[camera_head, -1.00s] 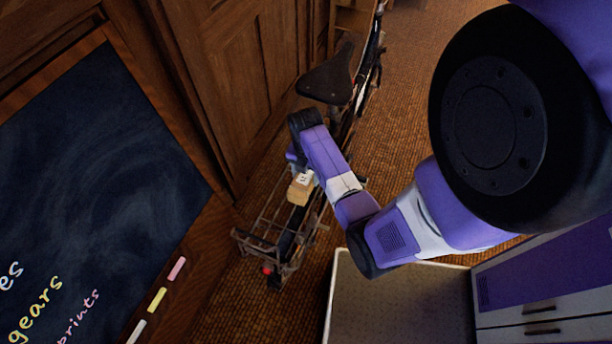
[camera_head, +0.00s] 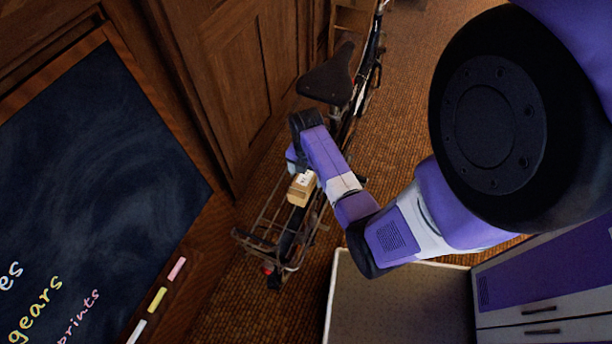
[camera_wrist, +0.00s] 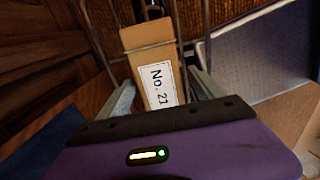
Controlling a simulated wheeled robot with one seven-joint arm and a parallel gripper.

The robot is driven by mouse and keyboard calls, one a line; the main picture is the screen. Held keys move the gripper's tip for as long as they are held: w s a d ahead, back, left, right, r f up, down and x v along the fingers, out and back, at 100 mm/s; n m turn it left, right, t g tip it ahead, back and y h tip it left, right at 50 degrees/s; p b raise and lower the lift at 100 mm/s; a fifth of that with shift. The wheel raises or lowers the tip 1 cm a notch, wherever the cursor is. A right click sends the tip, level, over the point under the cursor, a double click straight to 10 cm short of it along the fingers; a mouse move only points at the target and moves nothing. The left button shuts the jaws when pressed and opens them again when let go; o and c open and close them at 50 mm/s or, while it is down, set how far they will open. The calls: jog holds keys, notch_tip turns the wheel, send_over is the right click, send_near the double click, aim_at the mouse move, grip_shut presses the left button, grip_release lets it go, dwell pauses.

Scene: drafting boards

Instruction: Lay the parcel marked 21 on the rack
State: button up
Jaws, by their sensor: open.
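The parcel (camera_head: 301,190) is a small tan box with a white label, lying on the rack (camera_head: 262,228) behind the bicycle's saddle. In the wrist view the parcel (camera_wrist: 146,40) shows its label, which reads "No. 21". My gripper (camera_head: 298,168) is at the parcel's saddle-side end, partly hidden by my own wrist. In the wrist view my gripper (camera_wrist: 165,92) is open, with one pale finger on each side of the parcel. The fingers' lower parts are hidden, so I cannot tell whether either touches it. Thin rack rails show around the parcel.
The bicycle's saddle (camera_head: 331,76) rises close beyond my wrist. A wooden panelled wall (camera_head: 225,80) stands close on the left, with a chalkboard (camera_head: 90,180) nearer. Brown floor (camera_head: 420,100) is open on the right.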

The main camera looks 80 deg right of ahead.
aim_at(306, 176)
notch_tip(306, 176, up, 7)
jog(key=shift+r+p, duration=0.15)
jog(key=shift+p, duration=0.15)
dwell(0.6)
